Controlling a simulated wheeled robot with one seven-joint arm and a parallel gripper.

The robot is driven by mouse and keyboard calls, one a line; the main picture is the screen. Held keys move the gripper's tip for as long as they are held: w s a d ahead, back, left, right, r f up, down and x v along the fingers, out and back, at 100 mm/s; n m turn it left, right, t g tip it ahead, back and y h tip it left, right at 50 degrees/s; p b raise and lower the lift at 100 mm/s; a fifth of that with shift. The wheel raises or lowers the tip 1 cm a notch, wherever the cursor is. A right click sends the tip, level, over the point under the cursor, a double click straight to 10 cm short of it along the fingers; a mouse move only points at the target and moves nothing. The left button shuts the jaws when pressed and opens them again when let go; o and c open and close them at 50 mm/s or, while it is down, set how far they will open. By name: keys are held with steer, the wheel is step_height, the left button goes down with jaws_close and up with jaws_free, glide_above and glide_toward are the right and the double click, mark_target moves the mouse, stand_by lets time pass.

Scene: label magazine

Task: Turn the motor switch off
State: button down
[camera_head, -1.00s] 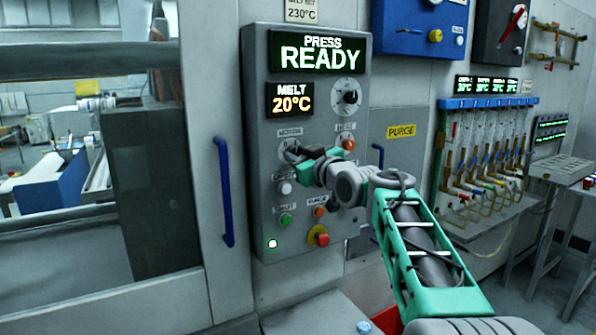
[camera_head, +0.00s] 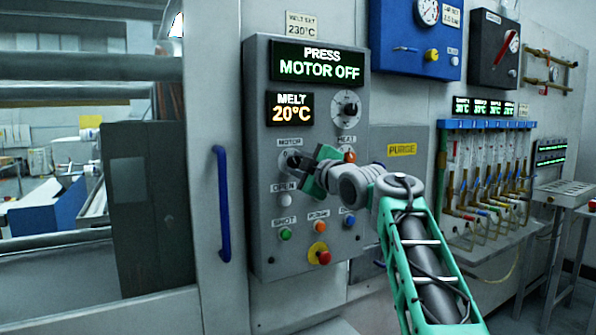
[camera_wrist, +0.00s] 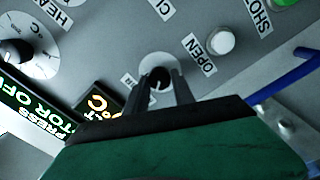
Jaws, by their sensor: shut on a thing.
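The motor switch (camera_head: 291,160) is a dark knob under the MOTOR label on the grey control panel (camera_head: 258,215). My gripper (camera_head: 299,163) is at the switch, and its body hides part of it. In the wrist view the two fingers of my gripper (camera_wrist: 161,88) are closed around the switch knob (camera_wrist: 158,75), which shows between their tips. The press display (camera_head: 318,63) reads "PRESS MOTOR OFF". The melt display (camera_head: 291,108) reads 20°C.
A dial (camera_head: 347,109) sits above my gripper. The white OPEN button (camera_head: 285,200), green SHOT button (camera_head: 285,234) and red stop button (camera_head: 324,257) lie below. A blue door handle (camera_head: 222,204) stands left of the panel.

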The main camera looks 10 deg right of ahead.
steer(key=shift+n, duration=0.3)
steer(key=c, duration=1.1)
jaws_free()
steer(key=shift+o, duration=0.2)
steer(key=b+v, duration=0.1)
steer(key=v, duration=0.6)
steer(key=shift+s+b, duration=0.4)
steer(key=shift+d, duration=0.1)
